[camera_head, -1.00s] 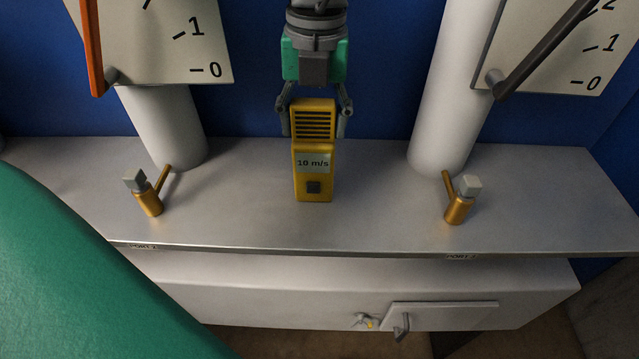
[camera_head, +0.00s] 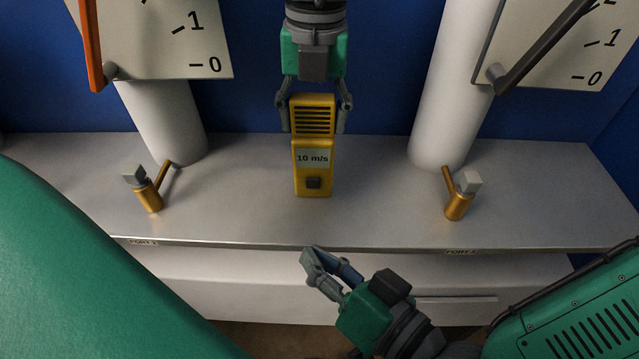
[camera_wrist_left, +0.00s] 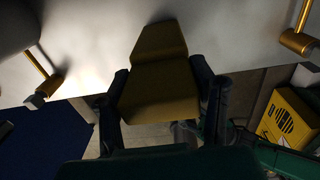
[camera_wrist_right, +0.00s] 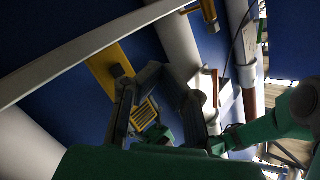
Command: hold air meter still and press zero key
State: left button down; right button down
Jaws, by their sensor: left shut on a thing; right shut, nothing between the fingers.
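The yellow air meter (camera_head: 313,143) stands on the grey shelf in the head view. It has a dark grille on top, a display reading "10 m/s" and a dark square key (camera_head: 313,183) low on its front. My left gripper (camera_head: 313,112) comes from behind and is shut on the meter's upper part; the left wrist view shows its fingers on both sides of the meter (camera_wrist_left: 160,85). My right gripper (camera_head: 312,262) is shut and empty, in front of the shelf's edge and below the meter. The right wrist view also shows the meter (camera_wrist_right: 110,68) beyond the right fingers.
The grey shelf (camera_head: 385,205) carries a brass valve (camera_head: 149,193) on the left and another (camera_head: 460,196) on the right. White columns (camera_head: 450,120) rise behind, with dial boards (camera_head: 205,45) above. The shelf's front edge lies between my right gripper and the meter.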

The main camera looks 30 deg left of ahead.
aim_at(308, 186)
jog(key=shift+w, duration=0.1)
jog(key=shift+w+a, duration=0.75)
jog(key=shift+w, duration=0.5)
jog(key=shift+w+a, duration=0.75)
jog(key=shift+w, duration=0.45)
jog(key=shift+w+a, duration=0.75)
jog(key=shift+w, duration=0.5)
jog(key=shift+w, duration=0.1)
jog(key=shift+w+a, duration=0.2)
jog(key=shift+w+a, duration=0.3)
jog(key=shift+w, duration=0.25)
jog(key=shift+s, duration=0.1)
jog(key=shift+s+d, duration=0.55)
jog(key=shift+s, duration=0.25)
